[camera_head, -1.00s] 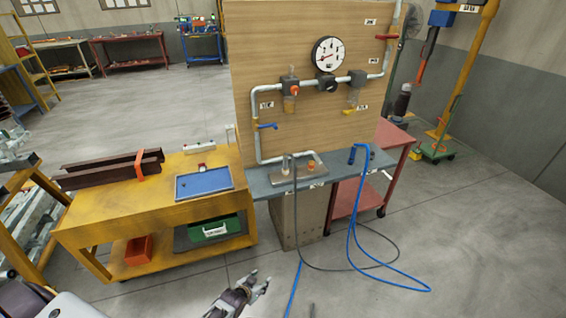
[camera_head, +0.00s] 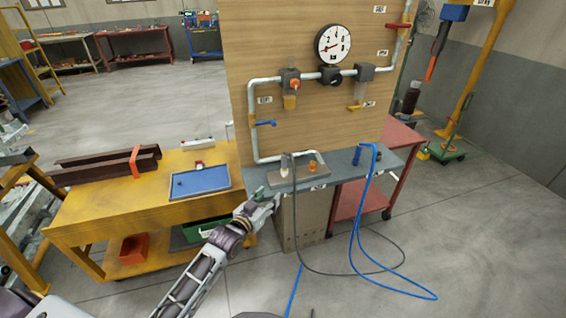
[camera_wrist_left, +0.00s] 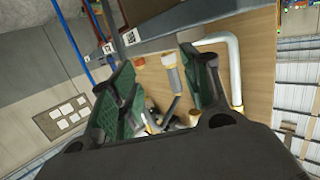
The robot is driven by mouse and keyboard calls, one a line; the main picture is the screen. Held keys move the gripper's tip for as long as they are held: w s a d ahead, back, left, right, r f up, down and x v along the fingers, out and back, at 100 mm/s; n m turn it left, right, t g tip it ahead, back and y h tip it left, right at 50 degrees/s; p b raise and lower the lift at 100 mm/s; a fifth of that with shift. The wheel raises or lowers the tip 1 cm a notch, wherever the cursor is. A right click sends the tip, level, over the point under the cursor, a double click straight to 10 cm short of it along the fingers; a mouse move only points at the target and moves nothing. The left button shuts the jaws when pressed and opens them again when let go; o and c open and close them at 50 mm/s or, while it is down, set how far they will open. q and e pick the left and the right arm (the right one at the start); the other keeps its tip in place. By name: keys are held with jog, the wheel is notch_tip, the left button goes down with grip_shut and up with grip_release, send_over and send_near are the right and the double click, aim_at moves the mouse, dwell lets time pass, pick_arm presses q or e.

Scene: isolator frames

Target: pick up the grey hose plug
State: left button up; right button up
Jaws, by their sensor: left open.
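The grey hose plug (camera_head: 284,165) stands on a small plate at the left part of the grey bench shelf, with the grey hose (camera_head: 296,215) hanging down beside it. In the left wrist view, what looks like the plug (camera_wrist_left: 173,78), a grey cylinder by a brass-coloured collar, shows between the fingers, beyond their tips. My left gripper (camera_head: 268,202) is open and empty, in front of the shelf's left front edge, below and left of the plug. Its green-padded fingers (camera_wrist_left: 160,88) stand wide apart. My right gripper is not in view.
An orange fitting (camera_head: 312,168) sits right of the plug on the plate. A blue hose (camera_head: 357,230) hangs from the shelf (camera_head: 340,172) further right. The pipe board (camera_head: 330,115) rises behind. A yellow table (camera_head: 110,212) with a blue tray (camera_head: 200,192) stands at left.

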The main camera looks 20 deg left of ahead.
pick_arm(q)
jog(key=t, duration=0.1)
send_near(283, 161)
notch_tip(283, 161, down, 2)
jog(key=s, duration=0.3)
jog(key=shift+t, duration=0.5)
jog(key=shift+h, duration=0.3)
jog(key=w, duration=0.5)
jog(key=w+d+r, duration=0.1)
jog(key=w, duration=0.2)
jog(key=shift+w+d, duration=0.1)
jog(key=shift+w, duration=0.8)
jog(key=shift+w+d+r+p, duration=0.1)
jog(key=shift+w+p, duration=0.05)
jog(key=shift+w, duration=0.5)
jog(key=shift+w+d+p, duration=0.1)
jog(key=shift+w+p, duration=0.05)
jog(key=shift+w, duration=0.75)
jog(key=shift+w+d, duration=0.15)
jog(key=shift+w, duration=0.45)
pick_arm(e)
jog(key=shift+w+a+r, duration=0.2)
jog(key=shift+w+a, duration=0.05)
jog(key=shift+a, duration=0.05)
